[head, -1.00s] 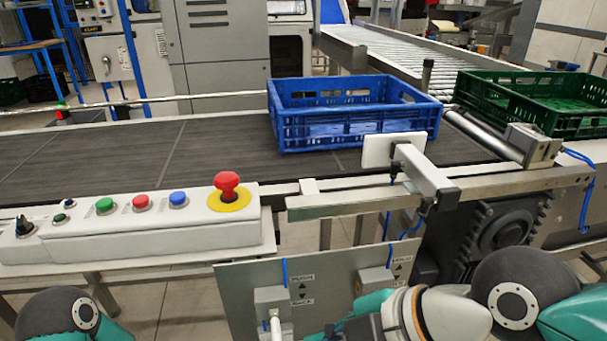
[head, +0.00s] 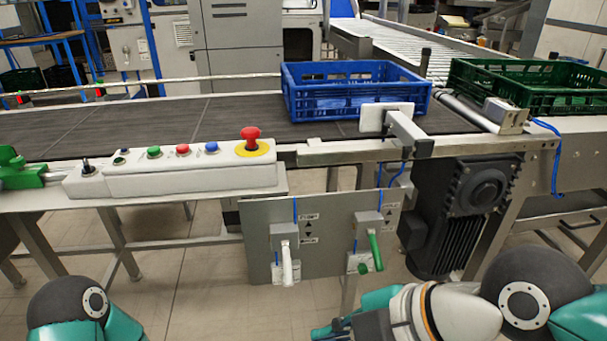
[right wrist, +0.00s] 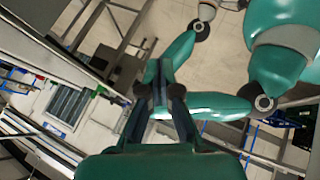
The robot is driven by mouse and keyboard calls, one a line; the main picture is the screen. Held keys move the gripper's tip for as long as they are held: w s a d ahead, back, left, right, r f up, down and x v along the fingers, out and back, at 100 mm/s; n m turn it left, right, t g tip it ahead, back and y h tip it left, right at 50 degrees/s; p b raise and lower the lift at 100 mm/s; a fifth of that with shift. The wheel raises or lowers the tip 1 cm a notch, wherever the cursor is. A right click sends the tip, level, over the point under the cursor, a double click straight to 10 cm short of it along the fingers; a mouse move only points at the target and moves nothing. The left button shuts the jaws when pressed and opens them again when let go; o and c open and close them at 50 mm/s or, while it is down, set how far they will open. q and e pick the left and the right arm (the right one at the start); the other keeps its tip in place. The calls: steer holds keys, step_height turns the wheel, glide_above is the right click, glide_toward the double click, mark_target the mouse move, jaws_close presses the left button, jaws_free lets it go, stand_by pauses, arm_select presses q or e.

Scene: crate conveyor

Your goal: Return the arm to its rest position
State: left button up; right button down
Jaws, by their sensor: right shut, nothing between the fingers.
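My right arm (head: 455,315) crosses the lower right of the head view, teal and white with a dark round joint. In the right wrist view my right gripper (right wrist: 156,82) has its dark fingers together with nothing between them. Parts of my own teal arms lie behind it there. My left arm (head: 70,308) shows only as a dark joint and teal links at the lower left of the head view. My left gripper is not in view.
A blue crate (head: 355,105) sits on the dark conveyor belt (head: 230,118), left of a green crate (head: 535,100). A button console (head: 170,180) and a grey panel (head: 258,240) with white (head: 287,265) and green (head: 375,250) levers stand in front. Tiled floor is open below.

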steer(key=w+d+f+m+h, duration=0.1)
steer(key=w+f+m, duration=0.25)
steer(key=f, duration=0.55)
steer(key=w+d+f+m+g+h, duration=0.1)
steer(key=w+d+f+m, duration=0.1)
steer(key=f+m, duration=0.5)
steer(key=w+d+f+m+h, duration=0.1)
steer(key=w+f+m, duration=0.15)
steer(key=f, duration=0.75)
steer(key=s+d+f+m+g, duration=0.1)
steer(key=s+d+f+m, duration=0.15)
steer(key=f, duration=0.45)
steer(key=s+d+f+m, duration=0.1)
steer(key=s+f+m, duration=0.3)
steer(key=f, duration=0.2)
steer(key=s+d+f+m+g, duration=0.1)
steer(key=s+d+f+m, duration=0.15)
steer(key=f, duration=0.45)
step_height(320, 180, up, 22)
steer(key=s+m+p, duration=0.1)
steer(key=p, duration=2.1)
steer(key=shift+a+p, duration=0.3)
steer(key=shift+a, duration=0.15)
